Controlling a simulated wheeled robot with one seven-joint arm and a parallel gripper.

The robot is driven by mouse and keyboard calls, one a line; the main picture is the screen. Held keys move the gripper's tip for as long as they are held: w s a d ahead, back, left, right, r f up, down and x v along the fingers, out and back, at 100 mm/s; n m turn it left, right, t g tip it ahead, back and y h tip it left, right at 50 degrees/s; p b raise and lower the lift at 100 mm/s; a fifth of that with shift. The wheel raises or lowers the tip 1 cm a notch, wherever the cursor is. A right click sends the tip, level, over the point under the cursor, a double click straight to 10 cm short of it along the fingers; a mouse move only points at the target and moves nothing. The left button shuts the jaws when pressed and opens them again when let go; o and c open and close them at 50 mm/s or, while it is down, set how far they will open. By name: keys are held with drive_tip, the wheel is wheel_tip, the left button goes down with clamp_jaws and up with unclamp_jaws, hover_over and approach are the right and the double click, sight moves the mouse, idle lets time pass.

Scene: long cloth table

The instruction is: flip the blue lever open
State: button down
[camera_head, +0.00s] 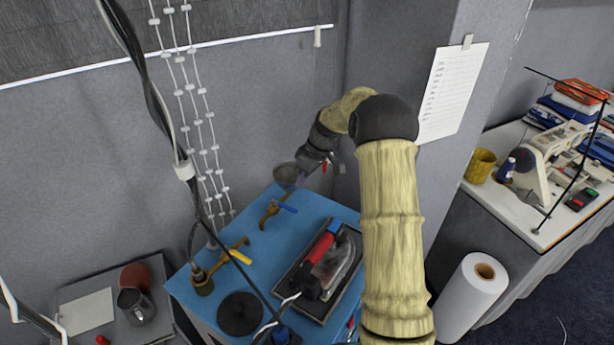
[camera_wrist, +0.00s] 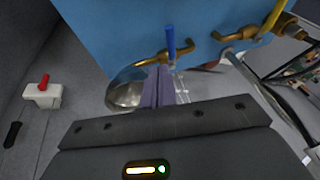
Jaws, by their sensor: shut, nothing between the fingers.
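The blue lever (camera_wrist: 171,41) sits on a brass valve (camera_wrist: 151,61) fixed on the blue cabinet. In the wrist view the lever stands crosswise to the valve's pipe. In the head view the small blue lever (camera_head: 288,208) points right from the brass valve (camera_head: 268,214). My gripper (camera_wrist: 158,70) is shut, its purple fingers pressed together and empty. The fingertips appear just short of the valve, near the lever's base; I cannot tell whether they touch. In the head view my gripper (camera_head: 301,181) is above the cabinet's back edge, beside a metal bowl (camera_head: 286,174).
A second brass valve with a yellow lever (camera_head: 240,256) is nearer the front left. An iron with a red handle (camera_head: 321,246) lies in a dark tray (camera_head: 350,281) at right. A black round coil (camera_head: 240,313) lies in front. Cables hang at left. A grey wall is close behind.

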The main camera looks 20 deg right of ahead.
sight(284, 207)
wheel_tip(284, 207, down, 6)
drive_tip(key=s+a+b, duration=0.1)
drive_tip(key=a+b, duration=0.1)
drive_tip(key=b, duration=0.1)
drive_tip(key=shift+a+r, duration=0.15)
drive_tip(key=shift+a, duration=0.15)
drive_tip(key=shift+s, duration=0.1)
drive_tip(key=shift+b, duration=0.3)
